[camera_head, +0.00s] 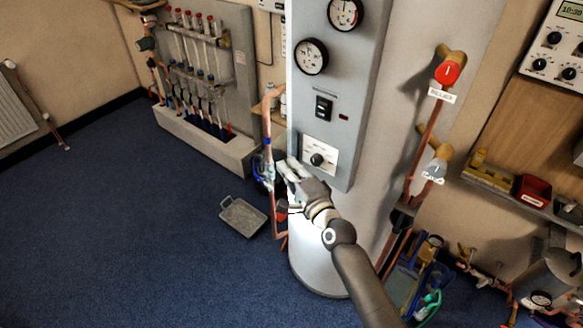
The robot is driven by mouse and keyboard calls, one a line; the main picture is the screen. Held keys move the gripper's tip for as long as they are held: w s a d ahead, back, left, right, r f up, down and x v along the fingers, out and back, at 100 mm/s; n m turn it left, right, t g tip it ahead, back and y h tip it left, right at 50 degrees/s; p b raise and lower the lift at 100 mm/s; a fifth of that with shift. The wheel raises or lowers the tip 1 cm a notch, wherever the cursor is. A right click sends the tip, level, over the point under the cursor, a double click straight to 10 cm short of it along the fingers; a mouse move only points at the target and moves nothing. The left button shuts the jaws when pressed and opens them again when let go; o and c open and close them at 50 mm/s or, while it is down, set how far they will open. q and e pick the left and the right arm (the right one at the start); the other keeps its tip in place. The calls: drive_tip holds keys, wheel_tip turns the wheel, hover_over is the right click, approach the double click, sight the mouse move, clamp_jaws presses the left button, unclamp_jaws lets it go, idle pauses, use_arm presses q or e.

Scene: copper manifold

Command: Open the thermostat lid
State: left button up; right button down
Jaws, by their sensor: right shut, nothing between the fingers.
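A white thermostat plate (320,155) with a black knob is on the lower part of the grey control panel (345,105), on the front of the white cylinder (400,95). No lid stands visibly open there. My right gripper (287,168) reaches up from the lower right. Its shut, empty fingers are at the panel's lower left corner, just left of and below the plate. I cannot tell whether the fingertips touch the panel edge. My left gripper is not in view.
Copper pipes (268,125) run just left of the cylinder. A red valve (447,72) and a grey valve (433,169) stick out on its right. A grey tray (243,216) lies on the blue carpet (130,240). Open floor is at left.

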drive_tip(key=shift+s+d+b, duration=0.6)
drive_tip(key=shift+s+d, duration=0.1)
drive_tip(key=shift+s, duration=4.5)
drive_tip(key=s+d+f+n+g+h, duration=0.15)
drive_tip(key=s+f, duration=0.25)
drive_tip(key=f, duration=0.8)
drive_tip(key=s+d+f+n+g+h, duration=0.1)
drive_tip(key=s+d+f+n+g, duration=0.15)
drive_tip(key=f, duration=0.85)
drive_tip(key=s+d+f+n+g+h, duration=0.1)
drive_tip(key=s+f+n+g, duration=0.3)
drive_tip(key=f, duration=0.8)
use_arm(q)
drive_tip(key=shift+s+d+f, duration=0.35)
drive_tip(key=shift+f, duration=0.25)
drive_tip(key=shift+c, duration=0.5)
use_arm(e)
drive_tip(key=s+d+f+n+g+h, duration=0.1)
drive_tip(key=s+d+f, duration=0.3)
drive_tip(key=s, duration=0.7)
drive_tip(key=s+d+f+n+g+h, duration=0.1)
drive_tip(key=s+d+f+n+g, duration=0.3)
drive_tip(key=s+f, duration=0.5)
drive_tip(key=s+d+f+n+g+h, duration=0.1)
drive_tip(key=s+d+f, duration=0.4)
drive_tip(key=s, duration=1)
wheel_tip(320, 180, down, 2)
drive_tip(key=shift+f+n+g, duration=0.15)
drive_tip(key=shift+n+g, duration=0.65)
drive_tip(key=shift+n, duration=0.1)
